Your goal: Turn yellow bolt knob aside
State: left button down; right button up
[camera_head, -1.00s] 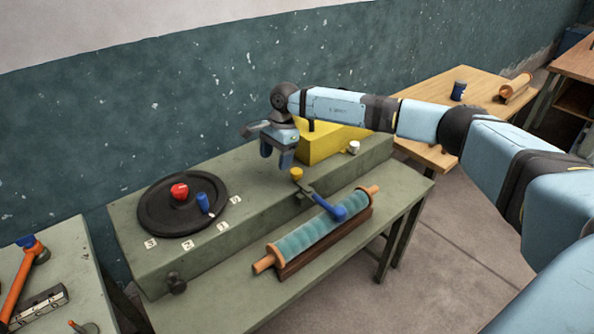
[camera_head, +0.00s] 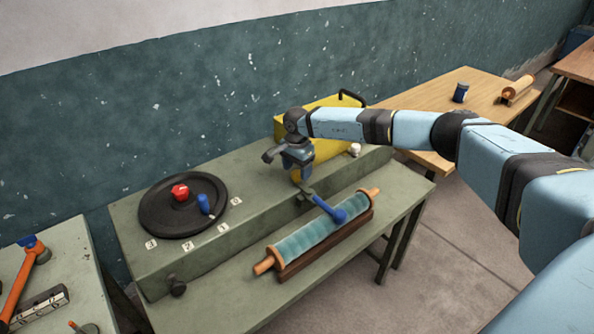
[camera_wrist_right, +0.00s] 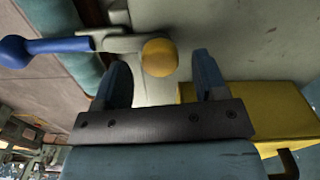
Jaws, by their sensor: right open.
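The yellow bolt knob (camera_wrist_right: 160,57) sits on the edge of the green raised bench block, beside a grey lever with a blue handle (camera_head: 330,210). In the head view the knob (camera_head: 296,175) is mostly hidden by my right gripper (camera_head: 300,176). My right gripper is open and points down at the knob. In the right wrist view the two blue fingers (camera_wrist_right: 160,80) stand apart, and the knob shows between and just beyond their tips. I cannot tell whether either finger touches it. My left gripper is not in view.
A yellow box (camera_head: 328,152) with a black handle stands close behind the right gripper. A black turntable (camera_head: 160,222) with a red knob and blue peg lies left. A teal roller (camera_head: 315,238) lies in front on a wooden base. The block top between turntable and gripper is clear.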

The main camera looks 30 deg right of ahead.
jog(key=shift+f, duration=0.75)
jog(key=c, duration=0.9)
jog(key=shift+c, duration=0.2)
